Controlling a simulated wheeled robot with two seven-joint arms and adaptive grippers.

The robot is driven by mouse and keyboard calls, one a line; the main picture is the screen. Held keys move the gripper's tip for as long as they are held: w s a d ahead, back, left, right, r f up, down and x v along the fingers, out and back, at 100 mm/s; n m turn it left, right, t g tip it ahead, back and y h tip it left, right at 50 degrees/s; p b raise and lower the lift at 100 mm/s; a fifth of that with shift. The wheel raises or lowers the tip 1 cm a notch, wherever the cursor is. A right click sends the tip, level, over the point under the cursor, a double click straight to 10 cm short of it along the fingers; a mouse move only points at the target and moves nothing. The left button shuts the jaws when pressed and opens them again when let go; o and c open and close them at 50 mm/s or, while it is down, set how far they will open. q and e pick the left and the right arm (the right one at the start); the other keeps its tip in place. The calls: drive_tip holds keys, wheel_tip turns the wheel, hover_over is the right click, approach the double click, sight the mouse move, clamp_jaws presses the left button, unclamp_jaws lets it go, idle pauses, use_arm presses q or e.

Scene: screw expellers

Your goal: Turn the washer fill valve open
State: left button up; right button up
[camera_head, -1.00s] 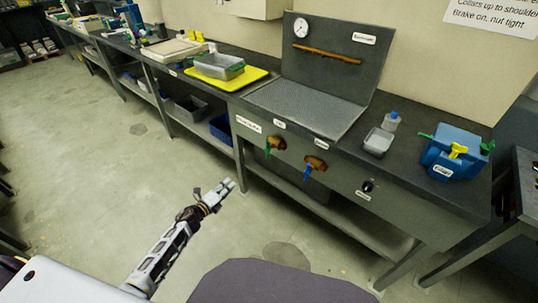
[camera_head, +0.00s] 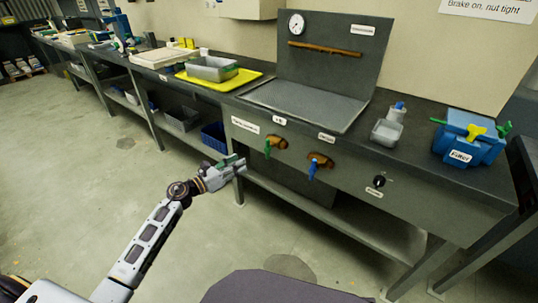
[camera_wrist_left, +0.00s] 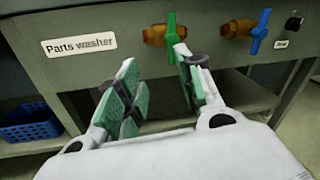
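The parts washer is a grey metal bench with a tall back panel (camera_head: 335,60). Its front panel carries a brass valve with a green lever (camera_head: 268,149) and, to the right, a brass valve with a blue lever (camera_head: 313,168). Small labels above them are too small to read surely. In the left wrist view the green lever (camera_wrist_left: 171,30) stands roughly upright, and the blue lever (camera_wrist_left: 261,30) is farther right. My left gripper (camera_head: 241,165) is left of and below the green valve. In the wrist view its green-padded fingers (camera_wrist_left: 162,82) are apart and empty, short of the lever.
A black knob (camera_head: 379,181) is on the front panel's right. A blue basket (camera_head: 214,137) sits on the shelf at left. The floor before the bench is open.

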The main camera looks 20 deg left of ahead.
sight(268, 148)
use_arm(q)
drive_tip(key=shift+s+d+r+m+g+h+b, duration=0.1)
drive_tip(key=shift+d+r+m+h+b, duration=0.15)
drive_tip(key=shift+m, duration=0.35)
drive_tip(key=shift+w+d+r+m+g+h+b, duration=0.1)
drive_tip(key=shift+d+r+m+b, duration=0.1)
drive_tip(key=shift+r+m+b, duration=0.3)
drive_tip(key=shift+s+d+r+m+g+h+b, duration=0.1)
drive_tip(key=shift+d+m+h+b, duration=0.1)
drive_tip(key=shift+m, duration=0.5)
use_arm(e)
drive_tip(key=shift+s+a+r, duration=0.25)
drive_tip(key=shift+s+r, duration=0.35)
drive_tip(key=shift+r, duration=0.3)
use_arm(q)
drive_tip(key=shift+d, duration=0.1)
drive_tip(key=shift+b+x, duration=0.7)
drive_tip(key=shift+x, duration=6.15)
use_arm(e)
drive_tip(key=shift+w+a+f+t+y, duration=0.1)
drive_tip(key=shift+a+f+t+y, duration=0.1)
drive_tip(key=shift+f, duration=0.25)
drive_tip(key=shift+w+a+f+t+y, duration=0.1)
drive_tip(key=shift+a+f, duration=0.1)
drive_tip(key=shift+f, duration=0.25)
use_arm(q)
drive_tip(key=shift+f, duration=0.1)
drive_tip(key=shift+c, duration=0.2)
use_arm(e)
drive_tip(key=shift+r, duration=0.1)
